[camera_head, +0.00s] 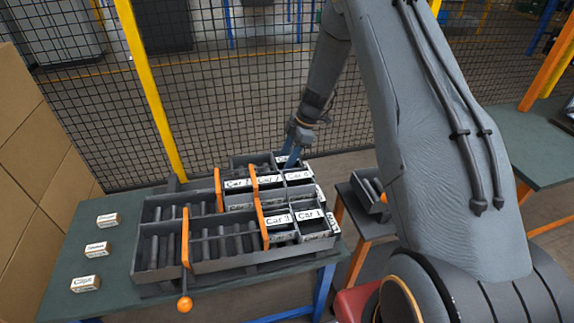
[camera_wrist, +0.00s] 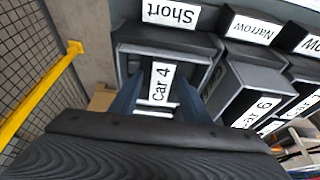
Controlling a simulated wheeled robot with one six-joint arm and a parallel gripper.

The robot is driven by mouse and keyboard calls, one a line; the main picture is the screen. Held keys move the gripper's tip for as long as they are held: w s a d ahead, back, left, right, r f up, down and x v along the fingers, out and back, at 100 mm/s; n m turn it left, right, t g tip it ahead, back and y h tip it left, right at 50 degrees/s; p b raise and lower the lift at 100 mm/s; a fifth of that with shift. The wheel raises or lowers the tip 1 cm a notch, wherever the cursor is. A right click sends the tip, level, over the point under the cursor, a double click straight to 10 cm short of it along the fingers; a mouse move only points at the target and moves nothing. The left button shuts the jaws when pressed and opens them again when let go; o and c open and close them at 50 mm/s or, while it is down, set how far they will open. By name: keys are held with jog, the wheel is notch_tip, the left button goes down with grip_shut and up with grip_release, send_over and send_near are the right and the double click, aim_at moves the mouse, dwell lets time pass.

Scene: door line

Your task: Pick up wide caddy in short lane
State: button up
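In the wrist view a dark caddy labelled "Car 4" (camera_wrist: 160,82) lies between the two blue fingers of my gripper (camera_wrist: 158,100). A white "Short" sign (camera_wrist: 171,12) stands just beyond it, upside down in the picture. The fingers are spread, one on each side of the label; I cannot tell whether they touch the caddy. In the head view my gripper (camera_head: 291,157) points down at the far right end of the rack (camera_head: 160,284), and its fingertips are partly hidden. Which caddy is the wide one is not clear.
Other caddies, such as "Car 6" (camera_wrist: 257,108) and "Car 1" (camera_head: 309,214), stand close by in neighbouring lanes. A "Narrow" sign (camera_wrist: 253,28) marks one. Orange bars (camera_head: 258,205) cross the rack. A mesh fence (camera_head: 235,80) and yellow post (camera_head: 150,90) stand behind.

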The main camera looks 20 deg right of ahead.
grip_shut()
jog(key=shift+r, duration=0.1)
notch_tip(320, 180, up, 33)
jog(key=b, duration=0.4)
jog(key=shift+b, duration=0.4)
dwell(0.5)
